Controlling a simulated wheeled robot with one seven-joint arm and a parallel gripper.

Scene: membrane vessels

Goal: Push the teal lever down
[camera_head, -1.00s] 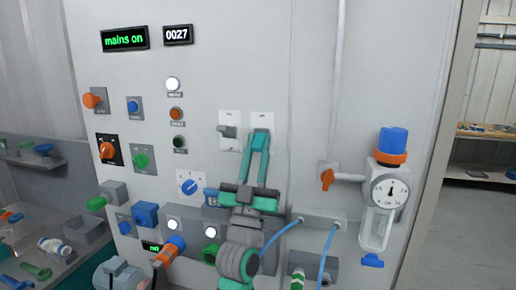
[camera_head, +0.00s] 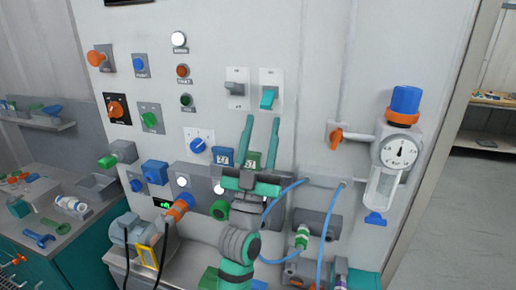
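The teal lever (camera_head: 268,98) sits on a pale upright plate (camera_head: 271,76) in the upper middle of the panel. Its handle juts out in the lower half of the plate and looks tilted downward. My gripper (camera_head: 262,119) is just below the plate, with its two teal fingers pointing up. The fingers are spread apart with nothing between them. A small gap shows between the fingertips and the lever.
A grey lever (camera_head: 235,88) on a similar plate is close on the left. A blue-marked dial (camera_head: 197,146) is lower left. An orange valve handle (camera_head: 336,138) and a gauge (camera_head: 398,152) are on the right. Blue hoses (camera_head: 320,252) hang beside my arm.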

